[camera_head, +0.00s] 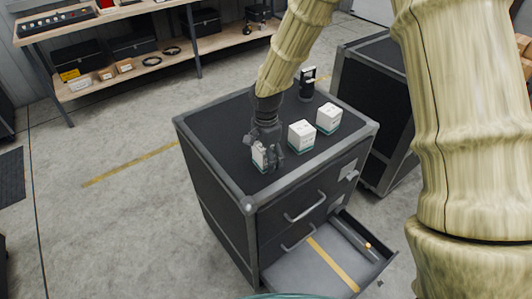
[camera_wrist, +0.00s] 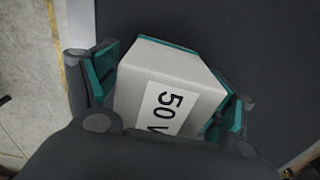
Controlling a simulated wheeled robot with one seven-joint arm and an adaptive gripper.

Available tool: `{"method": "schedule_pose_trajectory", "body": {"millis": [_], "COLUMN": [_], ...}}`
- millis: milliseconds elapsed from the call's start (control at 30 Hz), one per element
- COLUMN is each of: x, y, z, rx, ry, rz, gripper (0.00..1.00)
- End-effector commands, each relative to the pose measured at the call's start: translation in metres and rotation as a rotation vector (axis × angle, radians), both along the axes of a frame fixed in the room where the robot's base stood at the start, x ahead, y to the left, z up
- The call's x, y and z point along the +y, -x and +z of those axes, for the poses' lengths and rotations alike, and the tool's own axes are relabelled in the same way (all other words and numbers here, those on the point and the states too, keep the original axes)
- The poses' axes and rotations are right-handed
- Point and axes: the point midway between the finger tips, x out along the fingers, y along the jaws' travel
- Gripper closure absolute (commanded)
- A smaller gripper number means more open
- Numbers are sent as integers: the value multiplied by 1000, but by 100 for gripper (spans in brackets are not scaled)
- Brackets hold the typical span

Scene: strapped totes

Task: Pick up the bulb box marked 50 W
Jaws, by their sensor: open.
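The bulb box marked 50 W (camera_wrist: 168,92) is white, and its label reads "50" with a partly hidden letter after it in the wrist view. In the head view the same box (camera_head: 259,157) stands at the left front of the dark cabinet top (camera_head: 225,122), partly covered by my gripper. My gripper (camera_head: 267,157) is over this box. In the wrist view its green-padded fingers (camera_wrist: 165,90) are open, one on each side of the box. I cannot tell whether a pad touches it.
Two similar white boxes, a middle one (camera_head: 302,135) and a right one (camera_head: 329,118), stand to the right on the cabinet top. A dark upright device (camera_head: 306,84) stands behind them. A lower drawer (camera_head: 330,262) is pulled out at the front.

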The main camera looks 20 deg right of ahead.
Motion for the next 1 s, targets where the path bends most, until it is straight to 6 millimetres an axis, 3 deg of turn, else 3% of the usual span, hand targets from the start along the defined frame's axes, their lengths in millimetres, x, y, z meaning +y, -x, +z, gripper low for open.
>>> {"method": "schedule_pose_trajectory", "body": {"millis": [233,500,1000], "x": [0,0,0], "y": [0,0,-1], "z": [-1,-1,5], "rx": [0,0,-3], "ry": [0,0,0], "rz": [0,0,1], "gripper": [18,67,69]}}
